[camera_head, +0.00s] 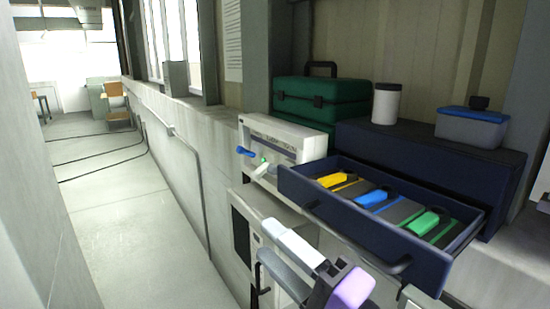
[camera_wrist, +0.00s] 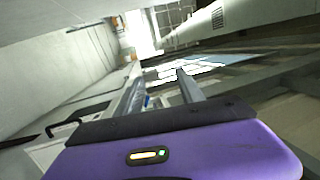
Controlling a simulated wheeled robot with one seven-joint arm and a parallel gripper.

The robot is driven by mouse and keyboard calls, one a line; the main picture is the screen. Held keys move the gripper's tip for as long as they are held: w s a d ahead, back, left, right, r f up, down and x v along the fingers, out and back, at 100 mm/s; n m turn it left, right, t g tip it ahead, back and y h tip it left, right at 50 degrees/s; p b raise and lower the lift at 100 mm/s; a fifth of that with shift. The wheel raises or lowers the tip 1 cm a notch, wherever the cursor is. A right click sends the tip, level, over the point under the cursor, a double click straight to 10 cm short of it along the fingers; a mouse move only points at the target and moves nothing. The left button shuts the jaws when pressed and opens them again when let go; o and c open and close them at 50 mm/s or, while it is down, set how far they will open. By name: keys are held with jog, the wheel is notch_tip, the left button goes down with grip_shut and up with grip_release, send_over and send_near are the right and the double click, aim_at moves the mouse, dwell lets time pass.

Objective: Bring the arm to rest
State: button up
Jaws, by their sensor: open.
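My gripper (camera_head: 266,241), with a purple body and two pale grey fingers, is at the lower middle of the head view. It is in front of the cabinet, low and to the left of the open drawer (camera_head: 333,210). Its fingers point up and to the left, apart, with nothing seen held between them. In the wrist view my gripper (camera_wrist: 160,82) shows two separated fingers beyond a dark bar and the purple body. Much of my arm is outside the head view.
The dark blue drawer juts out, holding yellow (camera_head: 331,180), blue (camera_head: 371,198) and green (camera_head: 421,223) tools. A white control box (camera_head: 285,140) with a blue lever stands left. A green case (camera_head: 320,99), a white canister (camera_head: 386,104) and a blue-lidded box (camera_head: 472,126) stand behind.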

jog(key=s+d+f+m+t+h+b, duration=0.1)
jog(key=s+d+f+h, duration=0.3)
jog(key=f, duration=0.4)
jog(key=s+d+f+t+h, duration=0.1)
jog(key=s+d+f+h, duration=0.25)
jog(key=f, duration=0.35)
jog(key=s+d+f+m+t+h+b, duration=0.1)
jog(key=s+d+f+h, duration=0.3)
jog(key=f, duration=0.4)
jog(key=s+d+f+n+g+h, duration=0.1)
jog(key=s+d+f+n, duration=0.1)
jog(key=s, duration=0.5)
jog(key=s+d+f+n+g+h, duration=0.1)
jog(key=s+d+f+n, duration=0.1)
jog(key=s+n, duration=0.3)
jog(key=s+d+f+n+g+h+b, duration=0.1)
jog(key=s+d+n, duration=0.3)
jog(key=s, duration=0.5)
jog(key=shift+s+d+f, duration=0.2)
jog(key=shift+s+f, duration=0.05)
jog(key=shift+f, duration=0.5)
